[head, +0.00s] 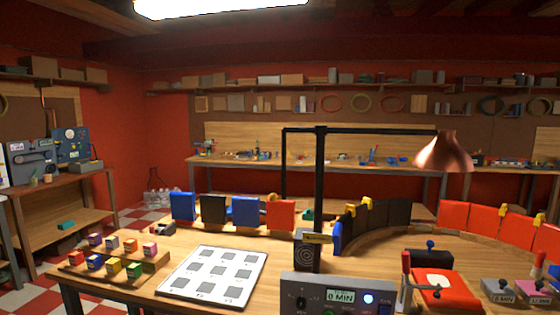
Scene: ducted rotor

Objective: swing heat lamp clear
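The heat lamp has a copper shade (445,152) hanging at the right end of a black horizontal arm (375,131). The arm joins a black upright post (319,190) that rises from the workbench. A second, thinner black upright drops from the arm's left end. In the picture the shade is above the curved row of black and red panels on the right. Neither of my grippers shows in the head view, and nothing is seen touching the lamp.
A white mat with grey squares (213,274) and a tray of small coloured blocks (75,268) lie left. Upright blue, black and red panels (245,211) stand behind. A red clamp fixture (440,290) is front right.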

